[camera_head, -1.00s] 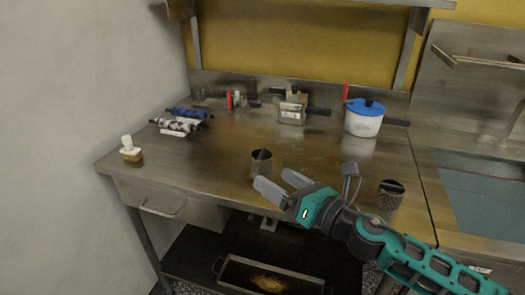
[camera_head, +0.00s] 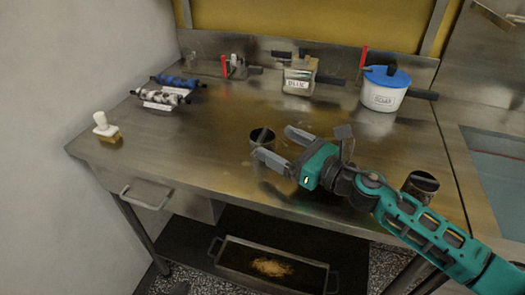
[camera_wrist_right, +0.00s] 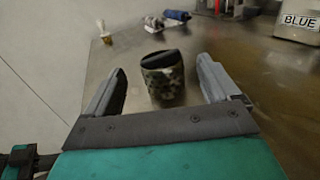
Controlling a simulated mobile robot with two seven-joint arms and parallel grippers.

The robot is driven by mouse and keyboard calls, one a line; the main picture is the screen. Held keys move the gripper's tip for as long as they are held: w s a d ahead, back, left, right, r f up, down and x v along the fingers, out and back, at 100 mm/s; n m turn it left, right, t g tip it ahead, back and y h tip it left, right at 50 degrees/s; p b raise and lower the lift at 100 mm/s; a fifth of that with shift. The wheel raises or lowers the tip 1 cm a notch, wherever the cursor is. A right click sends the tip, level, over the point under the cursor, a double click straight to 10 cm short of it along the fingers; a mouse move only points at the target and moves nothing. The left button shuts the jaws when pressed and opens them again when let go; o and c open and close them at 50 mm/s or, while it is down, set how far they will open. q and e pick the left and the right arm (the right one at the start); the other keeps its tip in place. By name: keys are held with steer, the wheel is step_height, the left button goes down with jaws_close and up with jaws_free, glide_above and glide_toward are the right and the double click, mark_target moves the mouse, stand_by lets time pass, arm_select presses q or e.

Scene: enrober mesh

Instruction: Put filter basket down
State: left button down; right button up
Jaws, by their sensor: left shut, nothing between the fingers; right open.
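A dark, perforated metal filter basket (camera_head: 262,138) stands upright on the steel table (camera_head: 215,125). My right gripper (camera_head: 276,145) is open just to its right, with the fingertips close beside it and pointing at it. In the right wrist view the basket (camera_wrist_right: 163,78) appears between and just beyond the two open fingers (camera_wrist_right: 160,80), with gaps on both sides, so the gripper is not holding it. A second, similar dark cylinder (camera_head: 421,185) stands on the table at the right, beside my right arm. My left gripper is in neither view.
A blue-lidded white pot (camera_head: 385,92) and a container labelled BLUE (camera_head: 298,80) stand at the back. Rollers (camera_head: 163,97) lie at the back left, and a brush (camera_head: 104,128) is at the left edge. A tray (camera_head: 272,265) sits on the lower shelf. The table's left middle is clear.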

mark_target(264, 136)
steer(key=shift+w+a+f, duration=0.1)
steer(key=shift+w+a, duration=0.15)
steer(key=shift+a, duration=0.1)
steer(key=shift+w+a, duration=0.4)
steer(key=x, duration=0.5)
steer(key=shift+w+a, duration=0.15)
steer(key=shift+a, duration=0.1)
steer(key=c, duration=1.4)
arm_select(q)
steer(key=shift+w+r, duration=0.15)
steer(key=shift+w, duration=0.1)
arm_select(e)
steer(key=shift+o, duration=0.2)
